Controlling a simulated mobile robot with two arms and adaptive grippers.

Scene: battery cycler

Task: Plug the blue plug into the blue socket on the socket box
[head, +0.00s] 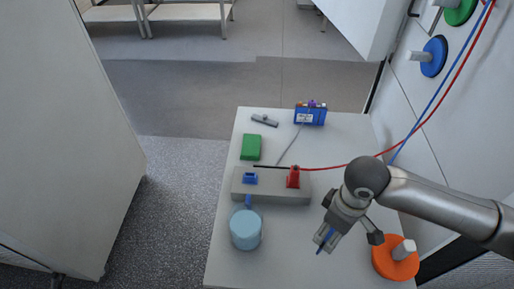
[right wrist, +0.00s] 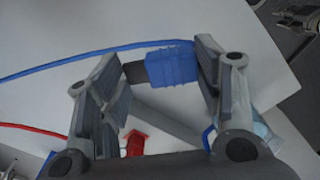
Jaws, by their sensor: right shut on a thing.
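The grey socket box (head: 272,198) sits on the white table. Its blue socket (head: 249,179) is on the left and a red plug or socket (head: 293,178) stands on its right. My right gripper (head: 326,240) is over the table, right of and nearer than the box. In the right wrist view, my right gripper (right wrist: 160,75) is shut on the blue plug (right wrist: 172,66), which has a dark section at one end. The plug is apart from the box. In the head view only a small blue part shows at the fingertips. My left gripper is not in view.
A light blue cup (head: 246,231) stands in front of the box. A green block (head: 251,147), a grey tool (head: 264,120) and a blue device (head: 310,115) lie behind. An orange disc (head: 396,261) is at front right. Red (head: 330,167) and blue (head: 414,128) cables run to the upper right.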

